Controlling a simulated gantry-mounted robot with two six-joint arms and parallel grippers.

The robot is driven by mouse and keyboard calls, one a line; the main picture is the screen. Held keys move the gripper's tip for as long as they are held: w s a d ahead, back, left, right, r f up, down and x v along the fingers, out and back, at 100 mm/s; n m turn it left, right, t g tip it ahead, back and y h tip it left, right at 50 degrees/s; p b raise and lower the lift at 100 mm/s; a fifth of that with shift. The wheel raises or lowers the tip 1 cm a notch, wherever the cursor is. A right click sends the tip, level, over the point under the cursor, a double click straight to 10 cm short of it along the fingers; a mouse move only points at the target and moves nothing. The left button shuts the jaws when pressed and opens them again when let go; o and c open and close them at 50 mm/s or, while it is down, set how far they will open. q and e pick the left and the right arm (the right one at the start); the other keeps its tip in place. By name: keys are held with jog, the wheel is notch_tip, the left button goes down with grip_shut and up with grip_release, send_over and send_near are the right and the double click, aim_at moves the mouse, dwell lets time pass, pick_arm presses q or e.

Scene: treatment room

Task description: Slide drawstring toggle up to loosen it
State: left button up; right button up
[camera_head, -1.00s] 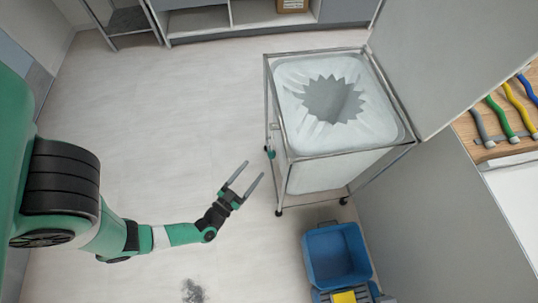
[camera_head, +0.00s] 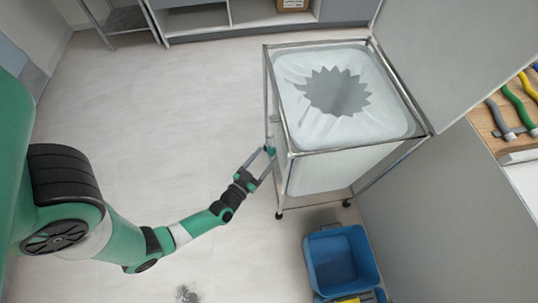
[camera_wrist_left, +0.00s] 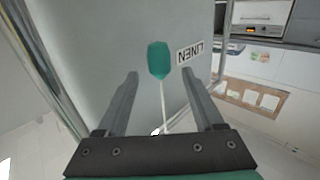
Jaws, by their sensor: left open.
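The linen bag (camera_head: 400,118) hangs in a metal frame cart, its top gathered around a jagged dark opening. The green drawstring toggle (camera_wrist_left: 158,60) shows in the left wrist view against the bag's side, with a pale cord (camera_wrist_left: 163,105) running from it down between my fingers. In the head view the toggle (camera_head: 270,151) is small at the cart's left side. My left gripper (camera_head: 262,158) is open beside it. In the wrist view the left gripper's fingers (camera_wrist_left: 160,85) lie either side of the cord, with the toggle beyond their tips. My right gripper is not in view.
The cart's metal rail (camera_head: 266,100) stands close to my left gripper. A blue bucket (camera_head: 340,262) sits on the floor below the cart. A grey wall panel rises at right. A LINEN label (camera_wrist_left: 190,53) is near the toggle.

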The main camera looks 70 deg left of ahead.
aim_at(271, 151)
pick_arm(q)
jog(key=shift+x, duration=1.35)
jog(key=shift+c, duration=0.3)
grip_shut()
